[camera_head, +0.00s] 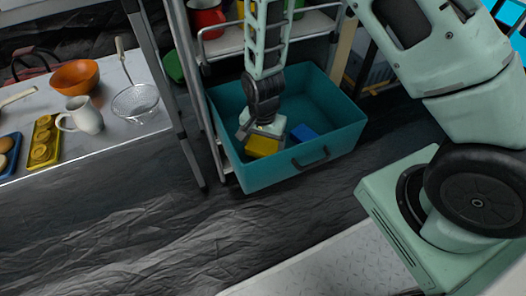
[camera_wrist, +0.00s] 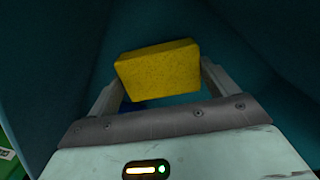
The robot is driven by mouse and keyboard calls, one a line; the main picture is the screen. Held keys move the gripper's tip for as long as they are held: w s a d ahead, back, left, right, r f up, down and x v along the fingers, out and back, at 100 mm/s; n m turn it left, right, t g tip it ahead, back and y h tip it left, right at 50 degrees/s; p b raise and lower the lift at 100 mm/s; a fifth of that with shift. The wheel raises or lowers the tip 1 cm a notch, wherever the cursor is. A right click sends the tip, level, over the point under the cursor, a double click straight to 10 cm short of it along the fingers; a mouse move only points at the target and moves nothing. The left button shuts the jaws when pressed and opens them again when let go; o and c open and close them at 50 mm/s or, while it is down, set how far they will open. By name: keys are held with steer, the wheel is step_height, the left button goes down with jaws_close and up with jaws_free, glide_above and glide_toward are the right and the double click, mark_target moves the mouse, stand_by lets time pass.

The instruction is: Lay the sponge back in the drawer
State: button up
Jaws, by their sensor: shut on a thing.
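The yellow sponge (camera_head: 262,145) is in my gripper (camera_head: 258,138), inside the outline of the open teal drawer (camera_head: 325,160) in the head view. In the wrist view the sponge (camera_wrist: 158,70) sits between the two fingers of my gripper (camera_wrist: 160,80), which is shut on it. Dark teal drawer surfaces (camera_wrist: 60,60) surround it there. I cannot tell whether the sponge touches the drawer floor. A blue block-like thing (camera_head: 304,133) lies in the drawer to the right of the gripper.
The drawer is pulled out from a metal rack (camera_head: 300,30) with a handle (camera_head: 311,160) on its front. A table (camera_head: 115,140) at left holds an orange bowl (camera_head: 75,77), a white mug (camera_head: 84,115), a strainer (camera_head: 135,103) and a yellow tray (camera_head: 45,140). Dark floor lies in front.

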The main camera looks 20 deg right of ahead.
mark_target(263, 145)
steer(key=shift+f+b, duration=0.5)
steer(key=shift+f, duration=0.95)
steer(key=shift+f, duration=0.1)
